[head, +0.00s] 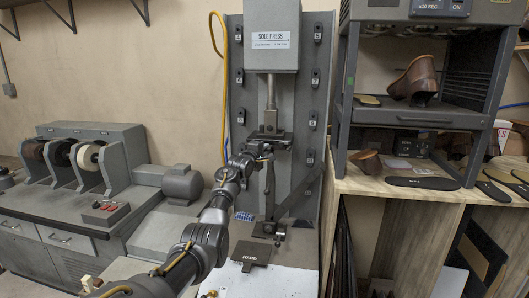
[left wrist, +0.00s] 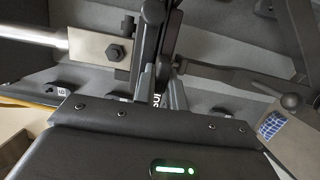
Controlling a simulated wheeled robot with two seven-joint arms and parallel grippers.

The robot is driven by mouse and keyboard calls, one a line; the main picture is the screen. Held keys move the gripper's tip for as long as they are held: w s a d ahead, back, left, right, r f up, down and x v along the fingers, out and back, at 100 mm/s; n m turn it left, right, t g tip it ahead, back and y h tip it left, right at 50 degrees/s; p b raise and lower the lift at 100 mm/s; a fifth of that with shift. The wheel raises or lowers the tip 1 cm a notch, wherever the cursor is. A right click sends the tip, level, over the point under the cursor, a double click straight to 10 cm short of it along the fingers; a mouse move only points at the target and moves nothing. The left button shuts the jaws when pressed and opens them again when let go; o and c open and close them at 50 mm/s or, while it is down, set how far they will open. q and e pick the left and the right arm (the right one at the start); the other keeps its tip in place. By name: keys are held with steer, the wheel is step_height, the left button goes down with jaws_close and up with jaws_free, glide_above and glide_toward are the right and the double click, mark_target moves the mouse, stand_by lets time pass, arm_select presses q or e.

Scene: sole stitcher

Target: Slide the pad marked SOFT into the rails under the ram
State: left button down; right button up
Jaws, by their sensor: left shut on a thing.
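The sole press (head: 271,38) stands in the middle of the head view. Its ram (head: 271,92) comes down to a dark block (head: 271,119). My left gripper (head: 262,150) is right below that block. It is shut on the SOFT pad (left wrist: 158,98), which shows nearly edge-on between the fingers in the left wrist view, with part of its white lettering readable. In the head view the arm and press parts hide most of the pad. I cannot tell whether it touches the rails. A pad marked HARD (head: 250,254) lies on the bench below. My right gripper is out of view.
A shelf rack (head: 345,120) with a brown shoe (head: 415,80) stands right. A grinding machine (head: 85,150) stands left.

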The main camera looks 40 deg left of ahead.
arm_select(q)
steer(key=c, duration=1.4)
jaws_free()
steer(key=shift+s+r, duration=0.1)
steer(key=shift+r, duration=0.1)
steer(key=shift+o, duration=0.2)
steer(key=shift+d+f, duration=0.1)
steer(key=shift+f, duration=0.15)
steer(key=b+v, duration=0.3)
steer(key=v, duration=0.7)
steer(key=shift+s+r, duration=0.2)
steer(key=shift+s, duration=0.2)
